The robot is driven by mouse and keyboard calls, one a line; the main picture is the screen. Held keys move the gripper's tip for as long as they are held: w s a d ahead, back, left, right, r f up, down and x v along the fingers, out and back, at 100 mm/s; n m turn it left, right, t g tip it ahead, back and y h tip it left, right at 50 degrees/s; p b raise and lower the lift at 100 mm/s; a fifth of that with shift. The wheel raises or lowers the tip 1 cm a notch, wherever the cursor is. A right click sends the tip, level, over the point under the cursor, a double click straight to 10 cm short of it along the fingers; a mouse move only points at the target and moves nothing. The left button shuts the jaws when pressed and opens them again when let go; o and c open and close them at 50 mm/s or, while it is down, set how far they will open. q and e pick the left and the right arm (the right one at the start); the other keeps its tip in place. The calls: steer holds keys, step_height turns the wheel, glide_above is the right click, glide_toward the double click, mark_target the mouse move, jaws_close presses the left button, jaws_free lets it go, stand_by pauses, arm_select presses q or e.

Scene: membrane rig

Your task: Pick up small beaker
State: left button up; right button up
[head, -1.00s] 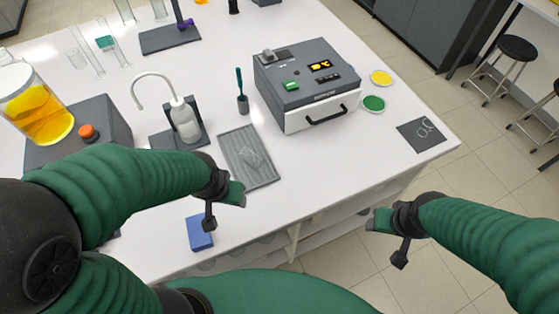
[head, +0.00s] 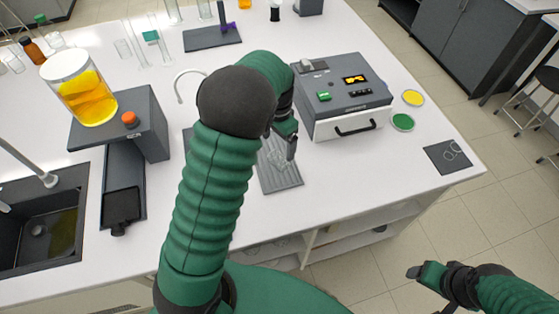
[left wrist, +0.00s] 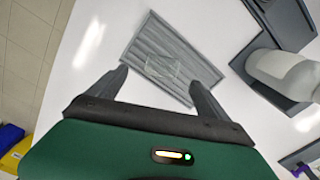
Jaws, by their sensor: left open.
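A small clear glass beaker (head: 272,157) lies on the ribbed grey tray (head: 284,183) in the head view, partly hidden by my left arm. In the left wrist view the beaker (left wrist: 163,68) is a faint transparent outline on the tray (left wrist: 142,45). My left gripper (head: 282,142) is over the tray. In the left wrist view its fingers (left wrist: 158,78) are spread and empty, with the beaker showing between and just beyond the tips. My right gripper (head: 428,275) is at the lower right, off the table's edge; its jaw opening is unclear.
A grey box device (head: 345,93) stands right of the tray. A jar of orange liquid (head: 80,90) and a sink (head: 45,215) are at left.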

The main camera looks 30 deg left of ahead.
mark_target(280, 157)
arm_select(q)
steer(key=f, duration=0.5)
steer(key=shift+w+d+f, duration=0.2)
steer(key=shift+d+f, duration=0.05)
steer(key=shift+w+f+p, duration=0.15)
steer(key=shift+f+p, duration=0.2)
steer(key=shift+f, duration=0.05)
steer(key=f, duration=0.1)
steer(key=f+p, duration=0.1)
steer(key=f, duration=0.1)
steer(key=a+f, duration=0.1)
steer(key=shift+w+f, duration=0.25)
steer(key=shift+f, duration=0.25)
steer(key=shift+d, duration=0.15)
steer(key=c, duration=1.4)
steer(key=shift+c, duration=0.2)
